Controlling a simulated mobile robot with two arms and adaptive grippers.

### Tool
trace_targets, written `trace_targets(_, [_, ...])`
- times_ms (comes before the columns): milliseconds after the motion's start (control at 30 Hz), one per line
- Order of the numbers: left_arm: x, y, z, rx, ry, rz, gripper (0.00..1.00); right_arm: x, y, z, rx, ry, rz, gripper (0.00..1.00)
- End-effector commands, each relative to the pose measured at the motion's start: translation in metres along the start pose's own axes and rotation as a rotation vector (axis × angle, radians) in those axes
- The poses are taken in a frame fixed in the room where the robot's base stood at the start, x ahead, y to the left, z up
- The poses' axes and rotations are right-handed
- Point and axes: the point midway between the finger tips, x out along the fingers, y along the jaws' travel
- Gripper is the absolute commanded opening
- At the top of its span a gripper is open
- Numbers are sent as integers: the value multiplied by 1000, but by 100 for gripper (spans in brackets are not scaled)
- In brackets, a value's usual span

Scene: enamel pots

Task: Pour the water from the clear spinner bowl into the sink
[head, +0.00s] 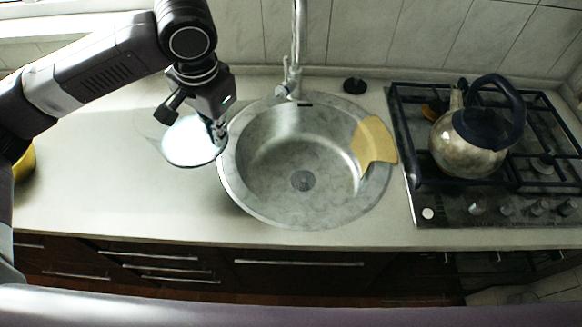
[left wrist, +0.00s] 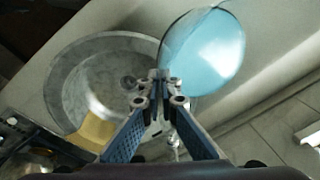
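The clear spinner bowl (head: 188,143) is at the left of the sink, with pale bluish water in it. It also shows in the left wrist view (left wrist: 208,50), at the upper right beside the sink. My left gripper (head: 219,132) is at the bowl's right rim, and its fingertips (left wrist: 160,76) come together on that rim. I cannot tell whether the bowl rests on the counter or is just above it. The round metal sink (head: 262,190) is right of the gripper, with its drain in view. My right gripper is not in view.
The faucet (head: 297,45) rises behind the sink. A yellow piece (head: 373,142) lies over the sink's right rim. A kettle (head: 462,150) stands on the gas stove (head: 430,200) at the right. A yellow object (head: 25,162) shows at the left edge. The counter (head: 110,200) front left is clear.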

Motion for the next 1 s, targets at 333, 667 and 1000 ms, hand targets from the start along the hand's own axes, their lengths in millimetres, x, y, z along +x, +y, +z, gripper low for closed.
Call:
trace_targets(333, [-6,-28,-55,301,51,26,0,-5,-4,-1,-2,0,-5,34])
trace_targets(667, [-4,-57,-94,583,96,48,0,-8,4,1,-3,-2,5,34])
trace_targets(1000, [8,-86,-123,872,144,72,0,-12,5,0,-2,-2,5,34])
